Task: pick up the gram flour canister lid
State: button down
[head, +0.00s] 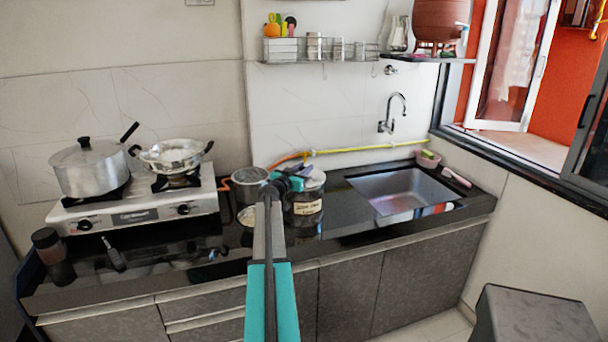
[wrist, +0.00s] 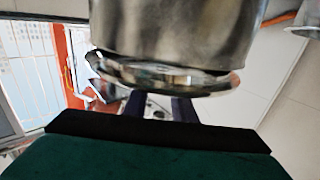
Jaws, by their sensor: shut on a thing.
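The gram flour canister (head: 306,207), with a pale label, stands on the black counter between stove and sink. Its lid (head: 316,179) shows as a pale, shiny patch at its top, partly behind my gripper (head: 291,181). In the wrist view the steel canister (wrist: 180,28) fills the top and appears upside down. The shiny round lid (wrist: 170,78) is at its mouth; a narrow dark line shows between them, and I cannot tell whether they touch. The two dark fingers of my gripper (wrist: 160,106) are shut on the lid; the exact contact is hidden.
An open-looking steel container (head: 248,184) stands just left of the canister. Further left are the stove (head: 135,212), a lidded pot (head: 89,167) and a pan (head: 172,154). The sink (head: 403,190) is at right. A wall shelf (head: 320,60) hangs above.

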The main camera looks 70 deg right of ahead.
jog(key=shift+r+b, duration=0.3)
jog(key=shift+r, duration=0.5)
jog(key=shift+s+a+r, duration=0.15)
jog(key=shift+s+a, duration=0.1)
jog(key=s+a+r+b, duration=0.1)
jog(key=s+a+b, duration=0.3)
jog(key=s+a, duration=0.6)
jog(key=shift+a+r, duration=0.25)
jog(key=shift+a, duration=0.45)
